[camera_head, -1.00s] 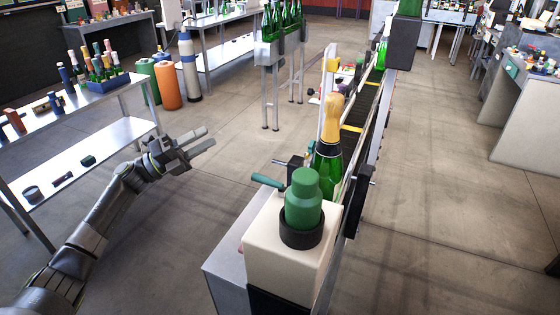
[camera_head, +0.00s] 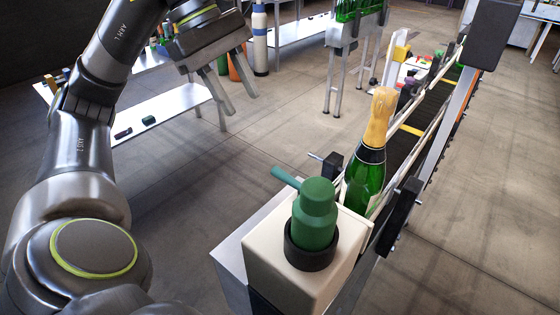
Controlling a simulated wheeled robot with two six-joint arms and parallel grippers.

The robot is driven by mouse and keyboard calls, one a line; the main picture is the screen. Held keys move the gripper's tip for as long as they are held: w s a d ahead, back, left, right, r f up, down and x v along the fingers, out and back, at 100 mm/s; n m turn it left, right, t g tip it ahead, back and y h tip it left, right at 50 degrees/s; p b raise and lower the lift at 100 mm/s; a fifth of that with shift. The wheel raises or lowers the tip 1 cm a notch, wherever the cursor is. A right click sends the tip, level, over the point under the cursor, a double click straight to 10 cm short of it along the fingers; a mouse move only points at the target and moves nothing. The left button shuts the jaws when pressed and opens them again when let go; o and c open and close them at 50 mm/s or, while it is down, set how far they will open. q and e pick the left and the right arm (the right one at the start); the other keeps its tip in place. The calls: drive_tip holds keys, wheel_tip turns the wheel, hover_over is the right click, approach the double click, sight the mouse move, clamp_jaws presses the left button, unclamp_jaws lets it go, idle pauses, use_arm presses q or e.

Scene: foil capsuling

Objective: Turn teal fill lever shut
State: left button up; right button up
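The teal fill lever (camera_head: 286,178) sticks out to the upper left from the green bottle-shaped fitting (camera_head: 315,215). That fitting sits in a black collar on a cream box (camera_head: 268,246). My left gripper (camera_head: 240,104) is open and empty. In the picture it hangs above and left of the lever, clearly apart from it, with its fingers pointing down to the right. My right gripper is not in view.
A green bottle with gold foil (camera_head: 378,120) stands upright on the conveyor (camera_head: 431,118) just behind the cream box. Black clamps (camera_head: 398,213) flank the conveyor. A metal shelf table (camera_head: 172,108) stands behind my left arm. Floor between it and the conveyor is clear.

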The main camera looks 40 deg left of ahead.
sight(281, 172)
use_arm(q)
drive_tip(key=p+x, duration=0.2)
drive_tip(key=x, duration=1.3)
clamp_jaws()
